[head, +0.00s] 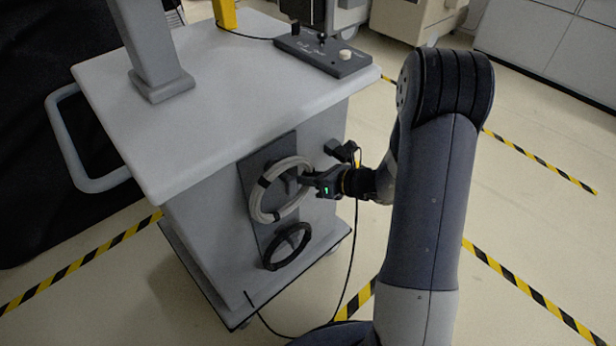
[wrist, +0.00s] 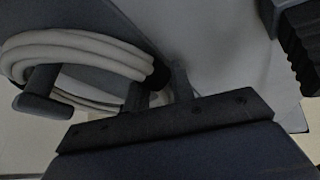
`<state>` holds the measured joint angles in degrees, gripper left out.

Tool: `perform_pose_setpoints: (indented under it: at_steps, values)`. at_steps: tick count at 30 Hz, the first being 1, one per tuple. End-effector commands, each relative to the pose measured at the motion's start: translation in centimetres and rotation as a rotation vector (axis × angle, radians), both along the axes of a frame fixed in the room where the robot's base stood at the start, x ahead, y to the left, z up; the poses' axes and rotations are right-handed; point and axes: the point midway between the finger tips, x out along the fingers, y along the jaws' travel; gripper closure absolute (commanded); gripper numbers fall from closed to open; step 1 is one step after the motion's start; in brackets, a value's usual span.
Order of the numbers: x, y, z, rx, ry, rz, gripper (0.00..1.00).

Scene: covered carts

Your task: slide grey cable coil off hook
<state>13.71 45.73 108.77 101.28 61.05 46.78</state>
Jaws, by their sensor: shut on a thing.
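The grey cable coil (head: 257,203) is a pale ring with dark ties. It hangs against a dark panel on the cart's side, and also shows in the wrist view (wrist: 85,45). A dark hook (wrist: 42,92) with a wide end pokes out through the coil's loop in the wrist view; the coil is still around it. My gripper (head: 305,181) is at the coil's right side in the head view. Its fingers (wrist: 157,92) are shut on the coil near a black tie, and they partly hide the held strands.
A black cable coil (head: 270,258) hangs just below on the same panel (head: 247,180). A dark box (head: 341,151) with a black cable sits on the cart's side to the right. The cart (head: 225,95) has a grey handle (head: 62,140) at left.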

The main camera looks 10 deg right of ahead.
Motion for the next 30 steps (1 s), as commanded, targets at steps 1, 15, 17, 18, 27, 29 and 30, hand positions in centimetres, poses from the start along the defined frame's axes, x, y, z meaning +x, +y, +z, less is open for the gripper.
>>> perform_pose_setpoints:
  at_steps: [1, 15, 17, 18, 27, 29, 30]
  values:
    - [0.0, 0.0, 0.0, 0.0, 0.0, 0.0, 1.0]
    - [0.0, 0.0, 0.1, 0.001, -0.001, -0.001, 1.0]
    - [0.0, 0.0, 0.1, 0.001, -0.001, -0.001, 1.0]
    - [0.0, 0.0, 0.2, 0.001, -0.001, -0.001, 1.0]
    - [0.0, 0.0, 1.2, 0.001, -0.001, 0.001, 1.0]
    - [0.0, 0.0, 1.3, 0.001, -0.001, 0.001, 1.0]
    - [0.0, 0.0, 1.3, 0.001, -0.001, 0.001, 1.0]
